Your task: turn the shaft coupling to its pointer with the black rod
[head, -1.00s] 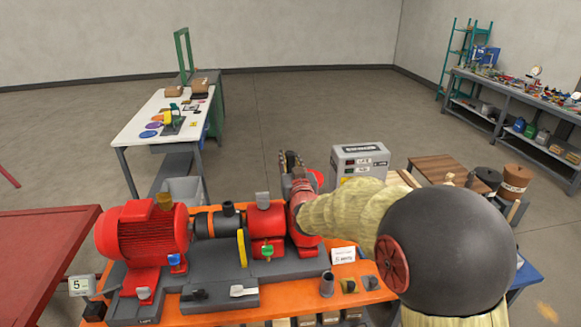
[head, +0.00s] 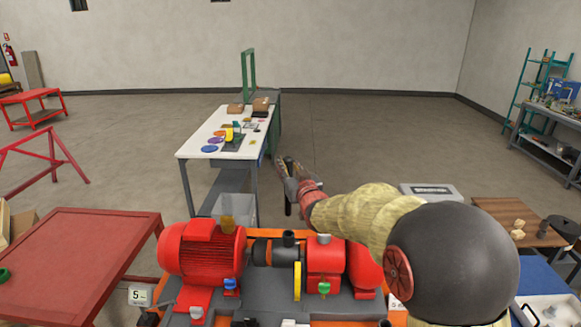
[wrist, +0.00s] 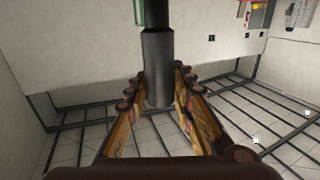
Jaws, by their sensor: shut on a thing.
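My gripper (head: 287,168) is shut on the black rod (wrist: 158,70). In the wrist view the rod stands between the two fingers (wrist: 160,88), its thicker dark part at the jaws and a thinner part beyond. In the head view a short dark length of the rod (head: 288,205) hangs below the gripper. The shaft coupling (head: 263,251) is the dark cylinder between the red motor (head: 200,250) and the red pump housing (head: 325,262). The gripper is beyond the coupling in the picture, apart from it.
A red table (head: 85,260) stands at left of the skid. A white-topped bench (head: 190,148) with several items is behind. A grey box (head: 430,191) and a wooden-topped stand (head: 500,217) are at right. The floor (head: 370,140) behind the gripper is clear.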

